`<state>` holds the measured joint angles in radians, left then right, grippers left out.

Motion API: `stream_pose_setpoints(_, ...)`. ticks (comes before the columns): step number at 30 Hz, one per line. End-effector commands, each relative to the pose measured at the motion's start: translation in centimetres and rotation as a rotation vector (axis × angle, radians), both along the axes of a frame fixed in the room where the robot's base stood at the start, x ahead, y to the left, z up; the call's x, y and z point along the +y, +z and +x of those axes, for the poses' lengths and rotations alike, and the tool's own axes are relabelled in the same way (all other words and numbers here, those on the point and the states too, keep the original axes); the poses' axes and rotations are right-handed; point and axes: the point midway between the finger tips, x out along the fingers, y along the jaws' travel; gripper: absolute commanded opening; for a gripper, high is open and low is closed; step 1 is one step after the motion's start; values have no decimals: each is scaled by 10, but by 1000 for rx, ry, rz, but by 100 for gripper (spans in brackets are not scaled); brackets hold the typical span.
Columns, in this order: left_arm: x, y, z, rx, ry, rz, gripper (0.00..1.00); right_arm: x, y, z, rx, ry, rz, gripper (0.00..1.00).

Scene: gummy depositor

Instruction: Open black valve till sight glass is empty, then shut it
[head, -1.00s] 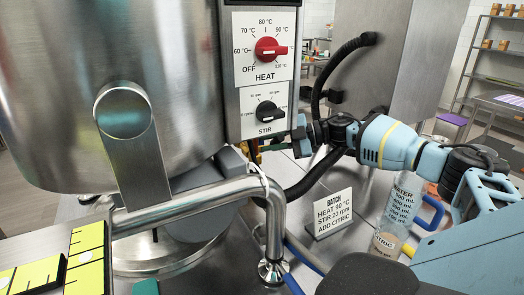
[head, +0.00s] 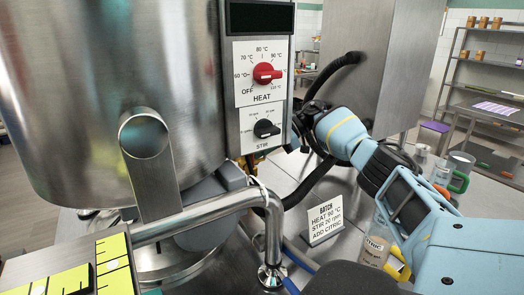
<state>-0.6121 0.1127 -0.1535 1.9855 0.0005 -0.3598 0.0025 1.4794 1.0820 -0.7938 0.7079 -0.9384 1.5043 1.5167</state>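I cannot make out a black valve or a sight glass. The control panel (head: 243,146) beside the kettle has a red HEAT knob (head: 266,73) and a black STIR knob (head: 265,129). My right arm comes in from the right, and its wrist is just right of the panel. My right gripper's fingers are mostly hidden there, so their opening does not show. My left gripper is out of view.
A bent steel pipe (head: 200,214) crosses in front of the kettle. A batch card (head: 325,220) stands on the bench right of it. A CITRIC container (head: 374,250) and a green-handled jug (head: 458,172) are near my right arm. Black hoses loop behind the panel.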

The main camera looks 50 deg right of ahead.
Motion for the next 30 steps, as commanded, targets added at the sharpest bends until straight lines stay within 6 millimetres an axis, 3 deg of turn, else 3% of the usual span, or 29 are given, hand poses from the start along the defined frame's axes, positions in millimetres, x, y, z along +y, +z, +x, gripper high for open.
stream_pose_setpoints(12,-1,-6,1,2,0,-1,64,0,1,1,171,-2,62,0)
stream_pose_setpoints(29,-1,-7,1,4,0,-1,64,0,1,0,194,-3,68,0)
stream_pose_setpoints(30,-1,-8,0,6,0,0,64,0,1,0,194,-3,68,24)
